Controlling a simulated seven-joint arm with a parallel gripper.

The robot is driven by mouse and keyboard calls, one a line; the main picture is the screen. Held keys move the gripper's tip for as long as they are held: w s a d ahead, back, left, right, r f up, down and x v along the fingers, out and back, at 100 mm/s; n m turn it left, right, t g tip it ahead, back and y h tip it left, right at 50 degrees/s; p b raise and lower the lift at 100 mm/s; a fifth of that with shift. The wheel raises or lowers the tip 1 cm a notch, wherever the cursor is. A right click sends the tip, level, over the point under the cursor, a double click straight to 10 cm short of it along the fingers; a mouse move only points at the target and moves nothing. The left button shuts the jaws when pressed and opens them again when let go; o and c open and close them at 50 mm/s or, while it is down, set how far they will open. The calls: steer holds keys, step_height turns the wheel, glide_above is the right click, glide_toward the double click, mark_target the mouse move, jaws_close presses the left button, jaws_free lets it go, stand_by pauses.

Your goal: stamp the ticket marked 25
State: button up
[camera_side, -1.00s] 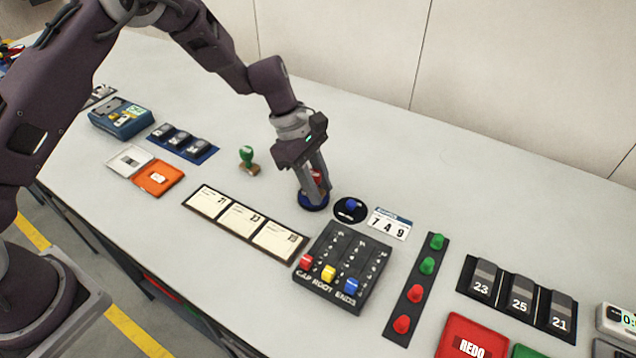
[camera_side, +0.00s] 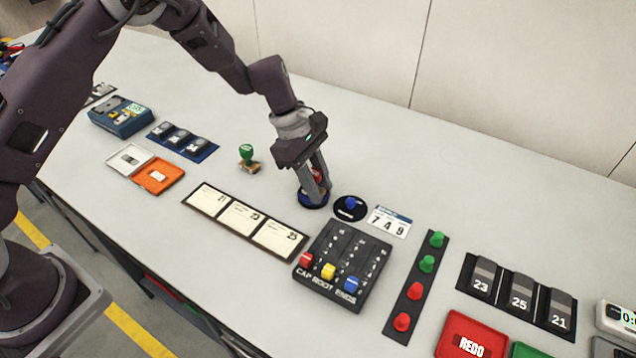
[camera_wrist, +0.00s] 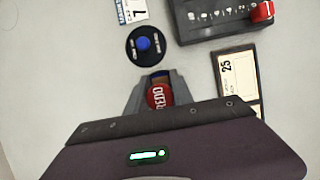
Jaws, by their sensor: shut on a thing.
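My gripper (camera_side: 314,190) is shut on a red stamp (camera_side: 317,176), upright at the middle of the table. In the wrist view, my gripper (camera_wrist: 155,88) has its fingers on both sides of the red stamp (camera_wrist: 157,96), whose top reads REDO. A round blue base (camera_side: 313,204) shows under the fingertips; whether the stamp touches it I cannot tell. The ticket marked 25 (camera_side: 277,241) is the rightmost of three cream tickets in a dark tray (camera_side: 219,221), left of and in front of my gripper. It also shows in the wrist view (camera_wrist: 229,80).
A green-handled stamp (camera_side: 247,155) stands behind the tickets. A black round dial with a blue knob (camera_side: 351,207) and a slider panel (camera_side: 345,262) are close to my gripper's right. Table between my gripper and the tickets is clear.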

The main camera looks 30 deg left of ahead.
mark_target(277, 251)
steer(key=shift+f, duration=0.1)
steer(key=shift+r, duration=3.55)
steer(key=s+m+g+y, duration=0.1)
steer(key=s+m+g, duration=0.2)
steer(key=s+m, duration=0.85)
steer(key=shift+s+a+f+n, duration=0.1)
steer(key=shift+s+f+n, duration=0.35)
steer(key=shift+f, duration=0.65)
steer(key=shift+s+a+f+n, duration=0.15)
steer(key=shift+s+f+n, duration=0.25)
steer(key=shift+f, duration=0.75)
steer(key=shift+s+a+f+n, duration=0.1)
steer(key=shift+s+f+n, duration=0.35)
steer(key=shift+f, duration=0.65)
steer(key=shift+f, duration=0.6)
